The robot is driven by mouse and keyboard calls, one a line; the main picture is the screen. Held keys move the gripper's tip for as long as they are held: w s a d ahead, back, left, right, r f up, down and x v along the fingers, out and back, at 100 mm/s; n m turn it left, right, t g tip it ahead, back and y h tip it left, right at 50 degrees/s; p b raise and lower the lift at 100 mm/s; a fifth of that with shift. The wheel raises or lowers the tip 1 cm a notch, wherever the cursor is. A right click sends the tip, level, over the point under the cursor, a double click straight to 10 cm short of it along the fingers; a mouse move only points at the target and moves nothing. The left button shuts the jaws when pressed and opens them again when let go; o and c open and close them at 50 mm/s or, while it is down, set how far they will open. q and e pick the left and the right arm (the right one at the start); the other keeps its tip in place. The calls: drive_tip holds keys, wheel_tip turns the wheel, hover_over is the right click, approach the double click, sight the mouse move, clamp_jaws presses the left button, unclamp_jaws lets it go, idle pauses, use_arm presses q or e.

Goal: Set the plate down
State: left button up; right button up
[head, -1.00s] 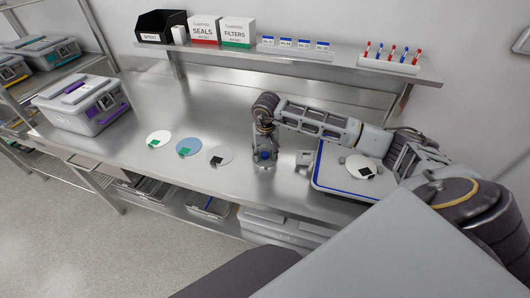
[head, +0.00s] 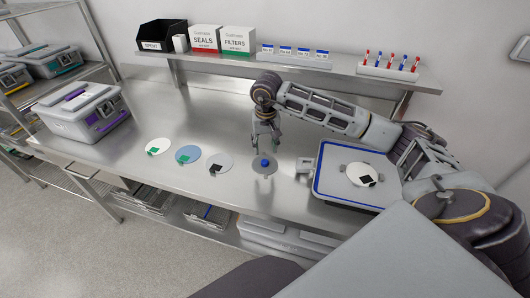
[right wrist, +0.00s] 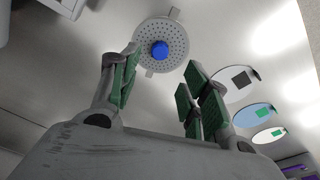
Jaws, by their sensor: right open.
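The plate (head: 262,171) is a grey perforated disc with small side tabs and a blue knob (head: 264,162) on top. It lies flat on the steel bench, between a row of discs and a blue-rimmed tray. The plate also shows in the right wrist view (right wrist: 145,45), with its blue knob (right wrist: 159,50). My right gripper (head: 265,142) is open and empty above and behind the plate, apart from the knob. Its spread green-padded fingers (right wrist: 165,75) show in the right wrist view with nothing between them. My left gripper is out of view.
White, blue and grey discs (head: 158,146) with small square patches lie to the left on the bench (head: 210,120). The blue-rimmed tray (head: 325,185) at right holds a white disc (head: 361,173) with a black patch. A shelf (head: 350,78) with boxes runs behind.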

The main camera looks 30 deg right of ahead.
drive_tip(key=shift+s+r, duration=0.15)
drive_tip(key=shift+r, duration=1.5)
